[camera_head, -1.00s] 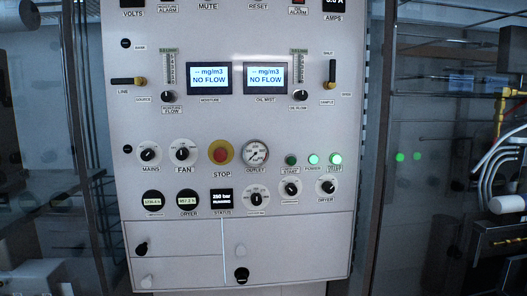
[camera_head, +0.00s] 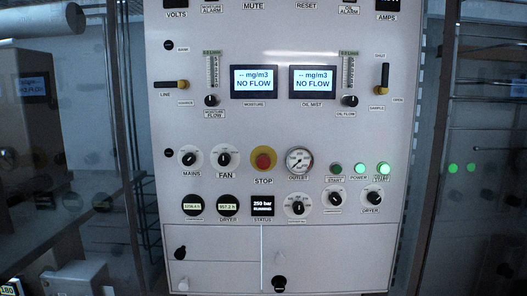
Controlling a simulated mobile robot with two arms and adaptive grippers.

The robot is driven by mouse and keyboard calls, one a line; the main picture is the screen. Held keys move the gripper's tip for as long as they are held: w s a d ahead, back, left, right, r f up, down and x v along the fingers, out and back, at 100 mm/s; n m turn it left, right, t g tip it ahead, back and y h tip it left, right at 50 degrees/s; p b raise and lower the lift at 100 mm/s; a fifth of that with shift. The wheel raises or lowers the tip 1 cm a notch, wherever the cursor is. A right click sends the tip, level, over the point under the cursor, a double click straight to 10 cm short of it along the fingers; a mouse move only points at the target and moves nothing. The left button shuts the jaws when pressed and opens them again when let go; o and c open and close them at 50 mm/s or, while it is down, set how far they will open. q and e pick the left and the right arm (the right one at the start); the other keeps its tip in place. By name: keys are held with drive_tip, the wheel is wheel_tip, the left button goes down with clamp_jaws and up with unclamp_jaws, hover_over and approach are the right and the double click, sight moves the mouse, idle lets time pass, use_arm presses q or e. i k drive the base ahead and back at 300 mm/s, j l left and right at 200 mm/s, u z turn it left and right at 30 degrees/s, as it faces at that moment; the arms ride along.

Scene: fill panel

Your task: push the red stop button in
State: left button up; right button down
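The red stop button (camera_head: 263,159) sits on a yellow round base in the middle of the white control panel (camera_head: 300,130). It is above the printed word STOP. A round outlet gauge (camera_head: 299,160) is just to its right, and the FAN knob (camera_head: 224,159) is to its left. Nothing touches or covers the button. I cannot tell how far the button stands out from the panel. Neither of my grippers shows in the head view.
Two lit screens (camera_head: 254,81) read NO FLOW above the button. Green lamps (camera_head: 360,169) glow to the right. Dark glass flanks the panel on both sides.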

sight(264, 162)
drive_tip(key=k+l+u, duration=0.15)
drive_tip(key=l, duration=0.25)
drive_tip(key=k+l+u, duration=0.35)
drive_tip(key=k+l, duration=0.2)
drive_tip(key=l, duration=0.2)
